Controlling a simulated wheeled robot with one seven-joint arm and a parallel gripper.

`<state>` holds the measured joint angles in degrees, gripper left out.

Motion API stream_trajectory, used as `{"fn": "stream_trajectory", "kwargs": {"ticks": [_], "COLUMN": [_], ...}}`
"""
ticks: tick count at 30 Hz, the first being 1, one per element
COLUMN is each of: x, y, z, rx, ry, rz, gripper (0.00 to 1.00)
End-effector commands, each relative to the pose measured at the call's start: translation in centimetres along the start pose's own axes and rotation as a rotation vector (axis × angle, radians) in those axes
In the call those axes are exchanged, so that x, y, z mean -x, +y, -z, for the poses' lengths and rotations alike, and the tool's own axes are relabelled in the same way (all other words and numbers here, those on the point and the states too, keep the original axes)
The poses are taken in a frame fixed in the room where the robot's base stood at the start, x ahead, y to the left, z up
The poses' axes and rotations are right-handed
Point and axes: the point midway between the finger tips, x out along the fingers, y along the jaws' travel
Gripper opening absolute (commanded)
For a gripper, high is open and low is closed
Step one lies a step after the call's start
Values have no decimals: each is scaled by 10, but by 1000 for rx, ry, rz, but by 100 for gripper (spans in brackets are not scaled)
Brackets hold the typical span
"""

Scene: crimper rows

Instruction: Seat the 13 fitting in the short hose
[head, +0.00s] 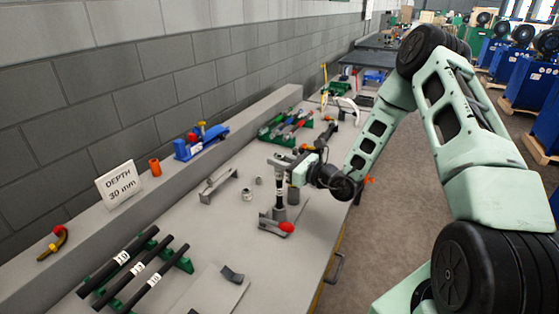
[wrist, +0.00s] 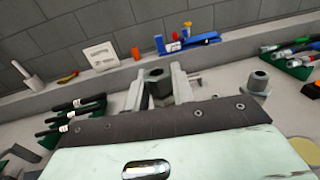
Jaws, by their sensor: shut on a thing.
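A short dark hose (head: 279,188) with a white band stands upright in a clamp with a red knob (head: 286,227), directly below the gripper in the head view. The fingers hide the held fitting in the head view. I cannot tell whether the fitting touches the hose or how deep it sits. No number is readable on the fitting.
Loose metal fittings (head: 247,194) stand left of the clamp. Labelled black hoses (head: 135,268) lie on a green rack at front left. A "DEPTH 30 mm" sign (head: 119,183), an orange cup (head: 155,167) and a blue tool (head: 202,142) are on the ledge. Green trays (head: 285,128) lie farther back.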

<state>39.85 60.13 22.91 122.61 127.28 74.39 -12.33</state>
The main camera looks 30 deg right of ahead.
Motion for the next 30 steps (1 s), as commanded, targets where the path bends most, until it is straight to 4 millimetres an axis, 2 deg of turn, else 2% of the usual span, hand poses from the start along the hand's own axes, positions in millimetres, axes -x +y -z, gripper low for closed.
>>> {"fn": "stream_trajectory", "kwargs": {"ticks": [4,5,7,16,20,23,30], "x": [0,0,0,1,11,27,83], "y": [0,0,0,0,0,-1,-1], "z": [4,4,3,4,5,7,7], "rx": [0,0,0,0,0,0,1], "ry": [-1,-1,-1,0,2,3,2], "rz": [0,0,0,0,1,3,5], "gripper": [2,30,49,50,50,50,50]}}
